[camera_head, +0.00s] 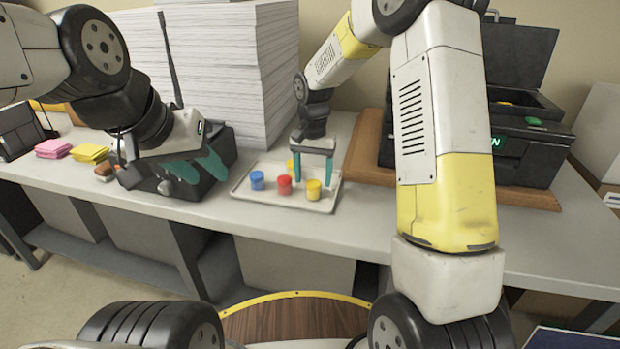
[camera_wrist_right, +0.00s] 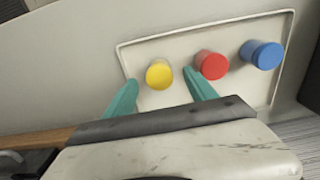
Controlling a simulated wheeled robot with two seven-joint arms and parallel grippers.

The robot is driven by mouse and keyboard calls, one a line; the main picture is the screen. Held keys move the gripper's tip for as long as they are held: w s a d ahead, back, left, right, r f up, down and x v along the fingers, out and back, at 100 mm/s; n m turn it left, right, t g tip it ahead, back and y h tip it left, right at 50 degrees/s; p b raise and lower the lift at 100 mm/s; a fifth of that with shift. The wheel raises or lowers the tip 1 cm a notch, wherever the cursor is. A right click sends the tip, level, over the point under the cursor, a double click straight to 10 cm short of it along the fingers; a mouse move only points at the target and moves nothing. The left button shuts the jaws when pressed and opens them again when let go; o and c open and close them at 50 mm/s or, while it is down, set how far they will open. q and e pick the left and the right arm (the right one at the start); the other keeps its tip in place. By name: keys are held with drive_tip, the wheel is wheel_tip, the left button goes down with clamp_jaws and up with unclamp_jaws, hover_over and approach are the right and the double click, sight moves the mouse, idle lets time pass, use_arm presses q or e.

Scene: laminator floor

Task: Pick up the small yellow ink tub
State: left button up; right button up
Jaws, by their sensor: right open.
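A yellow ink tub (camera_head: 314,190) stands upright at the right front of a pale tray (camera_head: 330,204), beside a red tub (camera_head: 284,185) and a blue tub (camera_head: 257,180). A second yellow piece (camera_head: 290,166) shows partly behind the red tub. My right gripper (camera_head: 313,180) is open above the tray, fingers pointing down. In the right wrist view, the yellow tub (camera_wrist_right: 159,74) appears between the open tips of the right gripper (camera_wrist_right: 160,79), with gaps on both sides. My left gripper (camera_head: 198,178) is open and empty, left of the tray.
A dark radio-like box with an antenna (camera_head: 165,188) stands behind and below the left gripper. Tall paper stacks (camera_head: 225,65) rise behind the tray. A black machine (camera_head: 530,150) on a wooden board is at right. Pink (camera_head: 53,148) and yellow pads (camera_head: 90,153) lie at left.

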sight(313, 182)
wheel_tip(313, 182, down, 4)
drive_tip(key=shift+r, duration=0.1)
drive_tip(key=c, duration=1.4)
clamp_jaws()
drive_tip(key=shift+r, duration=0.15)
